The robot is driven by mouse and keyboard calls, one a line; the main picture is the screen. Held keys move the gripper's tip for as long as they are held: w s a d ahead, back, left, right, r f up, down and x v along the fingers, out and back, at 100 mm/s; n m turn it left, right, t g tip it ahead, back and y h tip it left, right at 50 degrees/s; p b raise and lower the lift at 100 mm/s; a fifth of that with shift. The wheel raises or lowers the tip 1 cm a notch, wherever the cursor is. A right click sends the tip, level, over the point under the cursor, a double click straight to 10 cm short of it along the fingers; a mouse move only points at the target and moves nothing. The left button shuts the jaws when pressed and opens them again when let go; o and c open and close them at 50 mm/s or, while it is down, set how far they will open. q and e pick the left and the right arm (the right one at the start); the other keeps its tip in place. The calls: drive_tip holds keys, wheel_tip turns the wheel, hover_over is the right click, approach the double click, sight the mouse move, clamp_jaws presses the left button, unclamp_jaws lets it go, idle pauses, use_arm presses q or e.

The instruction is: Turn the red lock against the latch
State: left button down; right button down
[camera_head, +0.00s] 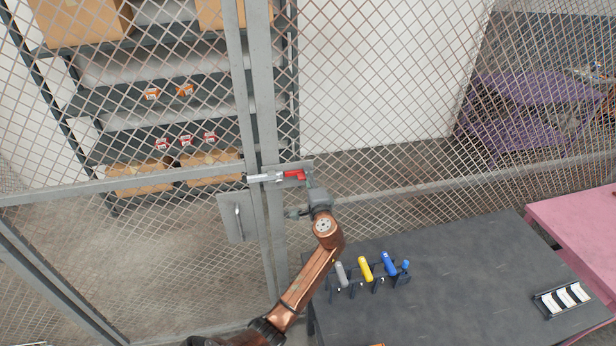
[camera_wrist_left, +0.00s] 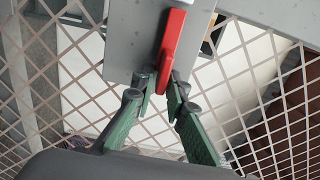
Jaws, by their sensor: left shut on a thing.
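The red lock (camera_head: 294,175) sits on the mesh gate at the right end of the silver latch (camera_head: 262,178). In the left wrist view the red lock (camera_wrist_left: 171,48) is a long, narrow handle, slightly tilted, in front of a grey metal plate (camera_wrist_left: 130,40). My left gripper (camera_head: 309,183) is at the lock's right end. In the left wrist view its green fingers (camera_wrist_left: 163,88) close from both sides on the lock's lower end. The fingertips partly cover that end. My right gripper is not in view.
A dark table (camera_head: 450,270) stands at lower right with grey, yellow and blue-handled tools (camera_head: 366,270). A pink table (camera_head: 580,225) is beyond it. Behind the mesh are shelves (camera_head: 110,100) with boxes. A plate with a handle (camera_head: 238,218) is below the latch.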

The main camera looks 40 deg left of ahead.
use_arm(q)
drive_tip(key=shift+f, duration=0.1)
drive_tip(key=c, duration=2.1)
unclamp_jaws()
drive_tip(key=shift+s+d, duration=0.1)
drive_tip(key=v, duration=1.2)
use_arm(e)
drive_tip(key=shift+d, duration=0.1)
